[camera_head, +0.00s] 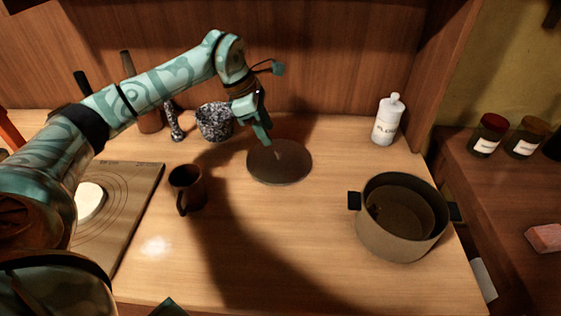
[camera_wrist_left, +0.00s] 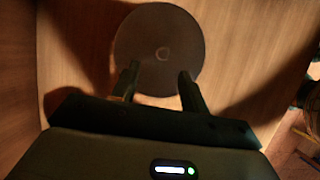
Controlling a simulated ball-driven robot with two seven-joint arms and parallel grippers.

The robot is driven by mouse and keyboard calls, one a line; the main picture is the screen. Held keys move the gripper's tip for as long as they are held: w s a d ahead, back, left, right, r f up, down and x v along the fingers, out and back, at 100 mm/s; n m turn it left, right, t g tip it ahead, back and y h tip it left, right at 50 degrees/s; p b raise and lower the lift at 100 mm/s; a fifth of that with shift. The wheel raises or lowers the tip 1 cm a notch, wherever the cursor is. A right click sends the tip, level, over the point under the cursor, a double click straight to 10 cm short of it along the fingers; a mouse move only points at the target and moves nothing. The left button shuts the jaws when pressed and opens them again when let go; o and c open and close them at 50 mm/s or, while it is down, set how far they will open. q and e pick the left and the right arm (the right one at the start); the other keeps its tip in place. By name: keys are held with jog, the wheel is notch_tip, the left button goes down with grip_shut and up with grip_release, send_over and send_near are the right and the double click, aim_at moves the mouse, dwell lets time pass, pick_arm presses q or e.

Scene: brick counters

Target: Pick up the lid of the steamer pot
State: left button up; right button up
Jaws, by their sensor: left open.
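The lid (camera_head: 285,172) is a flat dark round disc with a small knob, lying on the wooden counter near its middle. My left gripper (camera_head: 266,140) is open and empty above the lid's back-left part, fingers pointing down. In the left wrist view the lid (camera_wrist_left: 150,28) lies beyond the gripper (camera_wrist_left: 160,78), whose two fingers are apart. The knob (camera_wrist_left: 162,53) shows roughly between and past the fingertips.
A dark mug (camera_head: 187,188) stands left of the lid. A speckled mortar (camera_head: 213,123) is behind it. A white bottle (camera_head: 388,120) stands at the back right, and a board (camera_head: 130,190) lies at the left. The counter between lid and pot is clear.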

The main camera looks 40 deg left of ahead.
aim_at(277, 149)
pick_arm(q)
jog(key=b+x, duration=0.2)
jog(key=x, duration=0.5)
jog(key=shift+s+d+r, duration=0.1)
jog(key=shift+d, duration=0.05)
jog(key=shift+r, duration=0.1)
grip_shut()
